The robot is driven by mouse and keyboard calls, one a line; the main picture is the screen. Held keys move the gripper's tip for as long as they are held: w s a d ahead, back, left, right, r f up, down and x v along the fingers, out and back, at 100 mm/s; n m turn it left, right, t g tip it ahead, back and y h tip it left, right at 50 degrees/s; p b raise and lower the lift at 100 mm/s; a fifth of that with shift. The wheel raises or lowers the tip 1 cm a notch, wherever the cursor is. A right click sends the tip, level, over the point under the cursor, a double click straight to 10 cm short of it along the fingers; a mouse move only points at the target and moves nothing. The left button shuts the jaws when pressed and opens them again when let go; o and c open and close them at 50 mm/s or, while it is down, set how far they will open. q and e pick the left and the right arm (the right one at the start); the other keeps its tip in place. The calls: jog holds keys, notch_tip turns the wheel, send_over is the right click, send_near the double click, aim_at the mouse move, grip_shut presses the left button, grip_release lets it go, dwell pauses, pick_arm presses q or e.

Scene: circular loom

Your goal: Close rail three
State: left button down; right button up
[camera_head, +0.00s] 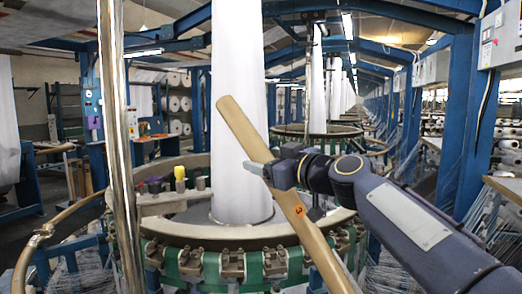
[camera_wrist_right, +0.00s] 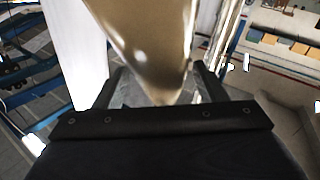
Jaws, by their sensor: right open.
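A tan rail (camera_head: 240,128) with a small orange label runs diagonally in the head view, from in front of the white fabric tube down to the bottom edge. My right gripper (camera_head: 266,168) is at the rail's middle, a little above the label. In the right wrist view the rail (camera_wrist_right: 145,40) comes down between the two fingers of the open gripper (camera_wrist_right: 160,90). I cannot tell whether either finger touches it. My left gripper is not in view.
The loom's ring (camera_head: 215,232) with green bands and metal fittings lies behind and below the rail. A shiny upright metal pole (camera_head: 118,150) stands at left, near a curved tan rail (camera_head: 48,232). The white fabric tube (camera_head: 238,80) rises from the loom's centre.

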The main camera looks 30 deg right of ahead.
jog(key=shift+w+a, duration=0.15)
jog(key=shift+w, duration=0.65)
jog(key=c, duration=1.4)
jog(key=shift+f, duration=0.15)
